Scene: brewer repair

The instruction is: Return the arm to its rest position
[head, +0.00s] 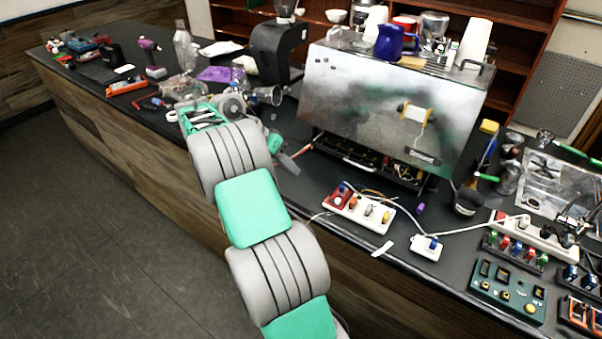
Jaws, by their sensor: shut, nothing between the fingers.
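My arm, in green and grey segments, rises from the bottom of the head view and bends over the front edge of the counter. My gripper (288,161) is partly hidden behind the arm, with its tip low over the counter just left of the brewer. Its fingers look shut, and I see nothing held. The steel brewer (385,105) stands on the counter with its lower front open and wiring showing inside.
A white power strip (372,212) and a small white socket block (427,248) lie before the brewer. A black grinder (277,52) stands behind the arm. Tools, including a purple drill (150,55), crowd the left counter. The floor (95,210) at left is clear.

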